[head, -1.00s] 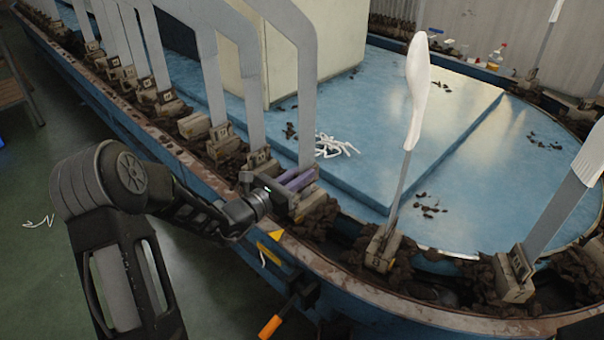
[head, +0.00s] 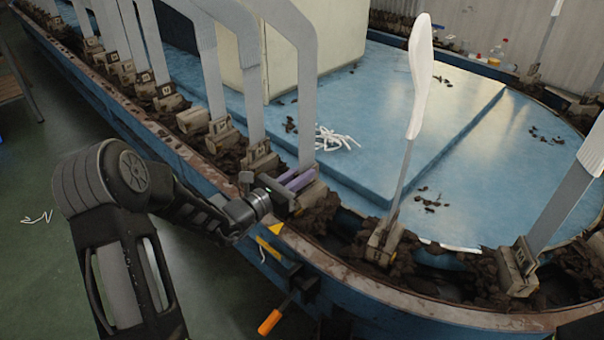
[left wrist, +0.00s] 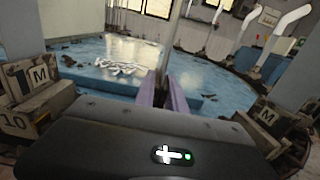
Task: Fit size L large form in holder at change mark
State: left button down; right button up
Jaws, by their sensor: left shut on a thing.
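My left gripper (head: 298,182) has purple fingers and is shut on the lower part of a tall flat grey form (head: 306,100), at the rim of the line. The form stands upright, with a bent upper part. In the left wrist view, the grey form (left wrist: 173,38) shows edge-on, as a narrow strip between the purple fingers (left wrist: 170,92). The holder beneath it is largely hidden by the gripper, so I cannot tell how the form's foot sits. A yellow triangular mark (head: 276,229) is on the rim just below the gripper. My right gripper is not in view.
Several bare grey forms stand in holders to the left; one holder (head: 261,157) is close by. A white-socked form (head: 420,75) stands in a holder (head: 384,242) to the right. An orange-handled lever (head: 270,321) hangs below the rim.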

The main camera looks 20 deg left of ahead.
pick_arm(q)
jog(key=shift+f+b, duration=0.35)
jog(key=shift+f, duration=0.2)
jog(key=c, duration=1.3)
grip_release()
jog(key=shift+s+a, duration=0.1)
jog(key=shift+s, duration=0.1)
jog(key=p+v, duration=0.1)
jog(key=v, duration=0.6)
jog(key=shift+s, duration=0.2)
